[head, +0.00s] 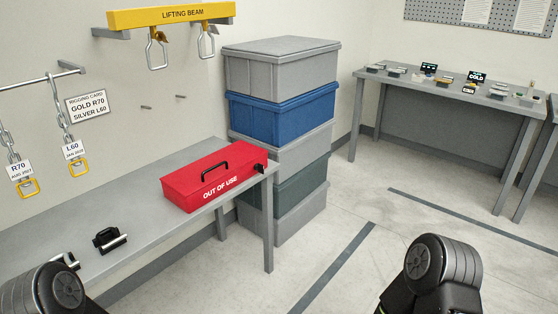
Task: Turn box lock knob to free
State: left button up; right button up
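A red box (214,182) marked OUT OF USE lies closed on the grey bench, with a black handle (215,171) on its lid. A small black part that looks like the lock knob (259,168) sits at the box's right end, near the bench corner. Its setting is too small to read.
Stacked crates (282,112) stand behind the box. A yellow lifting beam (170,16) and tagged chains hang on the wall. The floor right of the bench is open.

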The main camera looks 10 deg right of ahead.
aim_at(259, 167)
jog(key=i+l, duration=0.25)
jog(key=l, duration=0.15)
jog(key=i+l, duration=0.25)
jog(key=l, duration=0.15)
jog(key=i+l+u, duration=0.1)
jog(key=l, duration=0.3)
jog(key=i+l, duration=0.55)
jog(key=l, duration=0.3)
jog(key=i+l, duration=0.25)
jog(key=l, duration=0.15)
jog(key=i+l+u, duration=0.1)
jog(key=l, duration=0.35)
jog(key=i+l, duration=0.35)
jog(key=l, duration=0.05)
